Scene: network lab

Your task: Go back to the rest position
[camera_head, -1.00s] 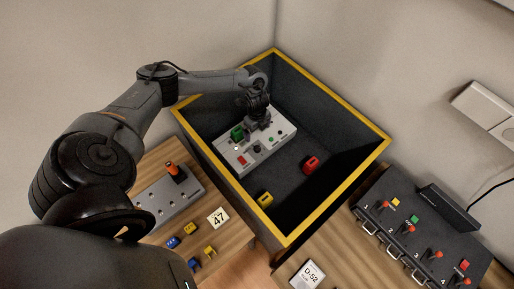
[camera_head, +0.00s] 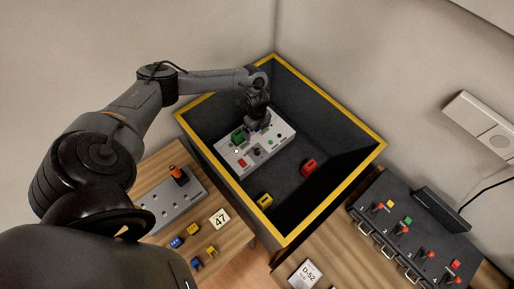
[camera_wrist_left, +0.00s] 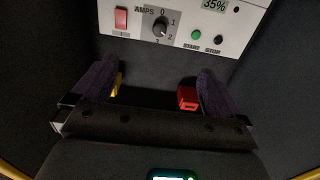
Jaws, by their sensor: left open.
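My left gripper (camera_head: 257,124) is inside the yellow-rimmed dark box, over the white control panel (camera_head: 226,158). In the left wrist view its two fingers (camera_wrist_left: 158,95) are spread apart with nothing between them. The panel (camera_wrist_left: 140,48) in that view shows a red rocker switch, an AMPS knob, a green START button, a black STOP button and a 35% display. Beyond the fingers, a red piece (camera_wrist_left: 188,97) and a sliver of a yellow piece (camera_wrist_left: 117,84) show. My right gripper is in neither view.
The box rim (camera_head: 335,112) surrounds the left gripper. A red block (camera_head: 309,167) and a yellow block (camera_head: 264,200) lie on its floor. A grey plate with an orange-topped switch (camera_head: 179,174) is left; a black lever panel (camera_head: 400,247) is right.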

